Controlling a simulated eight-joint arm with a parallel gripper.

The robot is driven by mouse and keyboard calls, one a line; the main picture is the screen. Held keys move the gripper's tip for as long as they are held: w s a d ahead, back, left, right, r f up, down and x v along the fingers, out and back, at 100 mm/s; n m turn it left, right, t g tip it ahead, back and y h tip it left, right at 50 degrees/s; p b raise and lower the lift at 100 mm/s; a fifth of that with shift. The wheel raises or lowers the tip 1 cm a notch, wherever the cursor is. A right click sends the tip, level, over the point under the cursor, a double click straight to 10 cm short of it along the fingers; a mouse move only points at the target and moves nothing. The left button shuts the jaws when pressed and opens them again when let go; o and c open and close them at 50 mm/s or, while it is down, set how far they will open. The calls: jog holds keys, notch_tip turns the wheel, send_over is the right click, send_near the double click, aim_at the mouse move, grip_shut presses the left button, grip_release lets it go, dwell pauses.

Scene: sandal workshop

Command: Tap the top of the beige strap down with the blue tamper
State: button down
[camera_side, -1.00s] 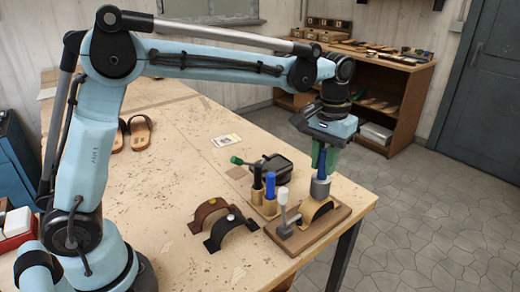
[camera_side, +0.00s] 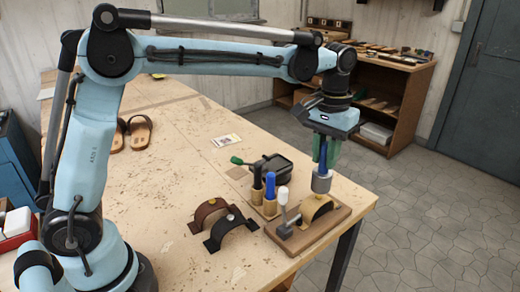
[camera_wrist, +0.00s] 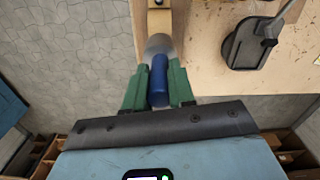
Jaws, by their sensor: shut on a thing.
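My gripper (camera_side: 326,152) has green fingers and is shut on the blue handle of the tamper, which points downward. The tamper's grey metal head (camera_side: 321,181) is at the far end of the beige strap (camera_side: 316,210), around its top; I cannot tell whether they touch. The strap arches over a wooden board (camera_side: 335,224) near the table's right edge.
A holder with a blue-handled tool (camera_side: 271,187) and a dark device (camera_side: 278,166) stand behind. Brown (camera_side: 208,213) and black straps (camera_side: 232,232) lie to the left. Sandals (camera_side: 138,130) lie farther back.

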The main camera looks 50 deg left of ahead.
jog(key=shift+r, duration=0.55)
notch_tip(320, 180, down, 3)
jog(key=shift+f, duration=0.15)
jog(key=shift+r, duration=1.65)
jog(key=shift+r, duration=0.1)
jog(key=shift+r, duration=1.95)
